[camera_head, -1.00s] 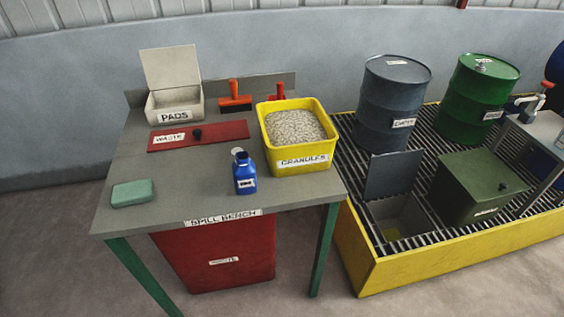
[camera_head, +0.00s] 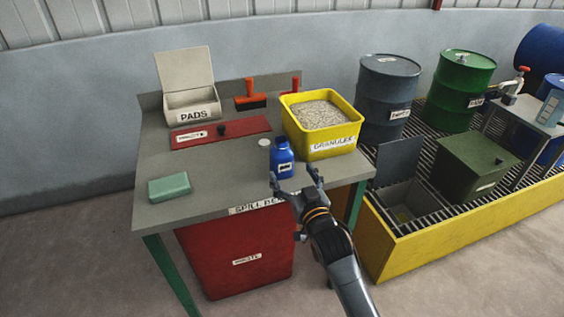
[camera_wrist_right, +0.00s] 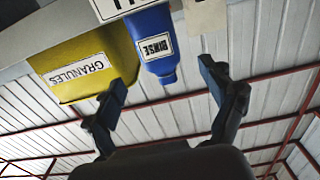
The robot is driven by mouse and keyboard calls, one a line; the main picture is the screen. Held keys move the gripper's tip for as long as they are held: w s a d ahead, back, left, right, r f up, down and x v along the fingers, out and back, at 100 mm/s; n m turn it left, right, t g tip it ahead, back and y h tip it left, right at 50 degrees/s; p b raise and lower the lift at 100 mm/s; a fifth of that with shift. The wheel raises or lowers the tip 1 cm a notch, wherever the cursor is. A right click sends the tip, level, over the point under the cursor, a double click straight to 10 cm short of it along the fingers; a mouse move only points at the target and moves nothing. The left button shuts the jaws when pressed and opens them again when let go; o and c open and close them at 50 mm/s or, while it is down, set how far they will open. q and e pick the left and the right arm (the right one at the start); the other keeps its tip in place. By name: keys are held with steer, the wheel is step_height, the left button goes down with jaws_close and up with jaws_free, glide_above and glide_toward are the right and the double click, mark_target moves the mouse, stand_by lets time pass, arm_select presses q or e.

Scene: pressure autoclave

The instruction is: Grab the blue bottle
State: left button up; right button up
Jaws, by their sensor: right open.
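The blue bottle (camera_head: 282,157) with a white label stands upright on the grey spill bench (camera_head: 190,208), near its front. It also shows at the top of the right wrist view (camera_wrist_right: 157,50), where its label reads RINSE. My right gripper (camera_head: 293,180) is open at the bench's front edge, just in front of the bottle. In the right wrist view its fingers (camera_wrist_right: 165,88) are spread, with the bottle beyond them and nothing between the tips. A small pale round thing (camera_head: 264,144) is just left of the bottle. My left gripper is not in view.
A yellow granules bin (camera_head: 345,140) stands close behind and right of the bottle. A green block (camera_head: 169,187) lies at the bench's left, a red mat (camera_head: 245,127) and white pads box (camera_head: 195,111) behind. The bench between block and bottle is clear.

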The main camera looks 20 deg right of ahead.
mark_target(285, 162)
steer(key=w, duration=0.3)
steer(key=shift+w+a, duration=0.15)
steer(key=shift+w+f, duration=0.2)
steer(key=shift+w, duration=1.15)
steer(key=shift+w+f, duration=0.15)
steer(key=shift+w, duration=1.15)
steer(key=c, duration=1.3)
